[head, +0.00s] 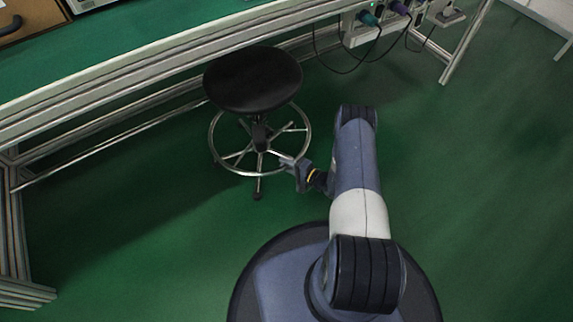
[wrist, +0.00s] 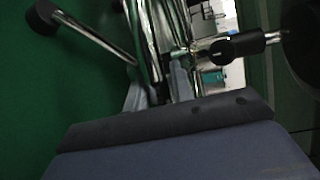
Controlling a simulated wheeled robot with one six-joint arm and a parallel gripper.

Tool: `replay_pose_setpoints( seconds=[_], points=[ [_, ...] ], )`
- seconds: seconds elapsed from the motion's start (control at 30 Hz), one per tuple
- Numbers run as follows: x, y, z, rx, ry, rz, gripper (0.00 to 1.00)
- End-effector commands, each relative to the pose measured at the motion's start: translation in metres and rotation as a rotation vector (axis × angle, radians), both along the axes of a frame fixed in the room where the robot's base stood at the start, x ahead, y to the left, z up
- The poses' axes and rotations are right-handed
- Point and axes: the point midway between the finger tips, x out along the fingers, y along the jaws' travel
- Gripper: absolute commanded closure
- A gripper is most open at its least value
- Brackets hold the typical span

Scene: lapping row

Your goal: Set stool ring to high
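The stool has a round black seat (head: 253,78) on a dark central post above a chrome base. Its chrome foot ring (head: 222,158) circles the post low down, close above the base legs. My gripper (head: 288,163) is at the front right part of the ring. In the wrist view, the ring's chrome tube (wrist: 148,45) runs down between the two grey fingers of my gripper (wrist: 160,93). The fingers are close on either side of the tube. I cannot tell whether they press on it. The ring's far side is partly hidden by the post.
A green-topped bench (head: 120,52) with metal rails stands behind the stool, and the seat is beside its front edge. Plugs and cables (head: 370,18) hang at the bench's right. The green floor (head: 470,200) is clear on the right and front left.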

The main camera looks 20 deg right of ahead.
Motion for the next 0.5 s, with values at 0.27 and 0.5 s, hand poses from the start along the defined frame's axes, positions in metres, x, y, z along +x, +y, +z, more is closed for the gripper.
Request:
replay_pose_setpoints(
  seconds=[0.27, 0.5],
  points=[
    [-0.0003, 0.0, -0.0001, 0.0, 0.0, 0.0, 1.0],
    [-0.0004, 0.0001, -0.0001, 0.001, 0.001, 0.0, 1.0]
  ],
)
